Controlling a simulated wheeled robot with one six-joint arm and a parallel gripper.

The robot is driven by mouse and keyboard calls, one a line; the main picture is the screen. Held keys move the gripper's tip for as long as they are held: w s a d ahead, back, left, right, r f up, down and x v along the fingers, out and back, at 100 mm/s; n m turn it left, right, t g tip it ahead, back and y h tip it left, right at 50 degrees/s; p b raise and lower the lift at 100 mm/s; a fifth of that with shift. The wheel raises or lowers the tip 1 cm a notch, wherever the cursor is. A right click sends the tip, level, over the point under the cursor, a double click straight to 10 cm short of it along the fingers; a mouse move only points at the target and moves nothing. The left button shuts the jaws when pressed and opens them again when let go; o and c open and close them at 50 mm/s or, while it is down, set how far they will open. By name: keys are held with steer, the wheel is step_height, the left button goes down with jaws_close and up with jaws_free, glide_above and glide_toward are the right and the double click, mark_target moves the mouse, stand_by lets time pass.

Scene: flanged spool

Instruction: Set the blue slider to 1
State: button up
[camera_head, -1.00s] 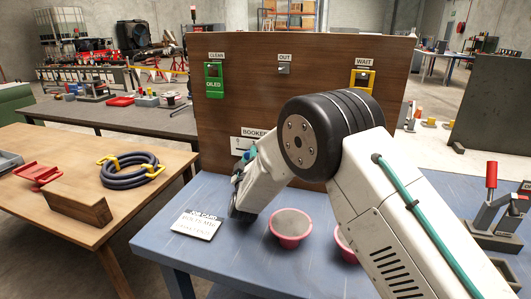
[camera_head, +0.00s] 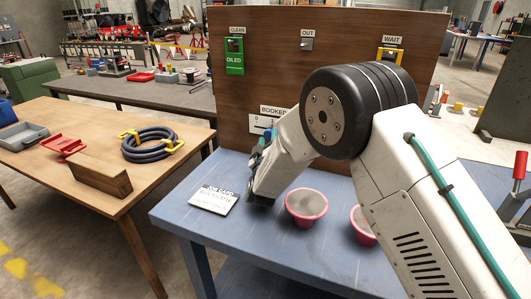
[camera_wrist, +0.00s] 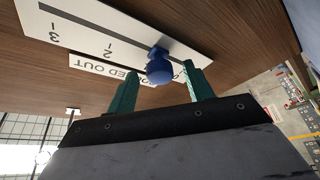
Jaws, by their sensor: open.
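The blue slider knob (camera_wrist: 158,70) sticks out from a slot in a white scale plate (camera_wrist: 85,28), seen upside down in the wrist view. The plate's numbers 3 and 2 show to the left of the knob; the marking at the knob itself is hidden, so I cannot read its exact setting. My gripper (camera_wrist: 162,84) is open, with one teal finger on each side of the knob and gaps showing. In the head view the scale plate (camera_head: 256,127) is on the brown board, partly covered by my arm.
The upright board (camera_head: 270,75) also carries a green switch (camera_head: 234,56), a grey switch (camera_head: 306,44) and a yellow switch (camera_head: 390,56). On the blue table (camera_head: 275,240) below are a card (camera_head: 214,199) and pink bowls (camera_head: 306,208). A wooden table (camera_head: 60,125) stands left.

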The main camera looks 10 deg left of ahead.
steer(key=s+d, duration=0.1)
steer(key=s, duration=1.1)
steer(key=shift+s, duration=0.35)
steer(key=shift+d+f, duration=0.1)
